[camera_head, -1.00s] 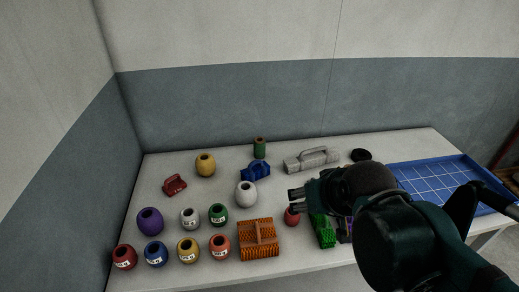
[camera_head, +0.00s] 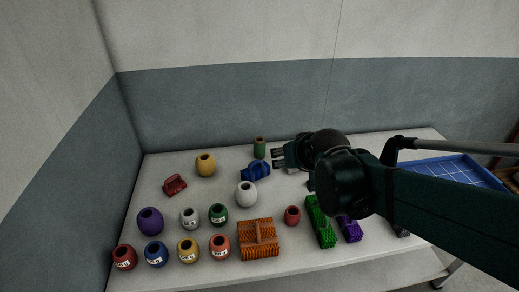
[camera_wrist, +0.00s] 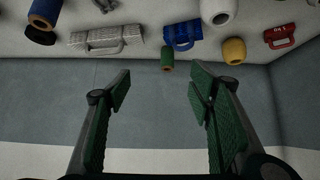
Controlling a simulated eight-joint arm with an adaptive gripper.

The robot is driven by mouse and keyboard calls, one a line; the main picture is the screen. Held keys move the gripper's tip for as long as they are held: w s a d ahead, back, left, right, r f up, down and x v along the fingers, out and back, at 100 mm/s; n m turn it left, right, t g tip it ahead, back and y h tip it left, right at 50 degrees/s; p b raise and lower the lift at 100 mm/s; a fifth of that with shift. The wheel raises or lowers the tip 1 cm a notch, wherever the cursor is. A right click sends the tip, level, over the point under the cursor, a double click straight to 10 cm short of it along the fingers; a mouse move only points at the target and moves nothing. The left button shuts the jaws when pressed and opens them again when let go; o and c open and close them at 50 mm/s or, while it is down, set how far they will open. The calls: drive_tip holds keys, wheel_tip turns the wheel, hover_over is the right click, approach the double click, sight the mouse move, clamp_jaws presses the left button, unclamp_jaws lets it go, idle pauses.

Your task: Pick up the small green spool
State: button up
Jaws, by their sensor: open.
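The small green spool (camera_head: 259,148) stands upright at the back of the table, near the wall. Its top is brown with a dark hole. In the wrist view the spool (camera_wrist: 167,60) appears upside down, beyond and roughly between my fingertips. My gripper (camera_head: 278,159) is open and empty. In the head view it is just right of the spool and appears above the table. In the wrist view the two green-padded fingers (camera_wrist: 160,92) are wide apart, with nothing between them.
A blue handled block (camera_head: 255,171) lies just in front of the spool. A grey handled block (camera_wrist: 107,40) lies beside it, mostly behind my arm in the head view. A yellow float (camera_head: 205,165) stands left. Several floats and brushes fill the front. A blue tray (camera_head: 465,172) is right.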

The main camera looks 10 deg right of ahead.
drive_tip(key=w+a+f+t, duration=0.1)
drive_tip(key=w+f, duration=0.2)
drive_tip(key=w, duration=0.5)
drive_tip(key=w+a+f+t, duration=0.1)
drive_tip(key=w+f, duration=0.2)
drive_tip(key=w, duration=0.6)
drive_tip(key=t, duration=0.2)
approach(261, 144)
drive_tip(key=shift+n+y, duration=0.3)
drive_tip(key=x, duration=0.4)
drive_tip(key=shift+w+d+r, duration=0.2)
drive_tip(key=shift+d, duration=0.1)
drive_tip(key=shift+w+a+f, duration=0.1)
drive_tip(key=shift+w+f, duration=0.2)
drive_tip(key=shift+f, duration=0.2)
drive_tip(key=shift+w, duration=0.1)
drive_tip(key=shift+x, duration=1.25)
drive_tip(key=shift+w, duration=0.1)
drive_tip(key=shift+b+x, duration=1)
drive_tip(key=shift+x, duration=1.5)
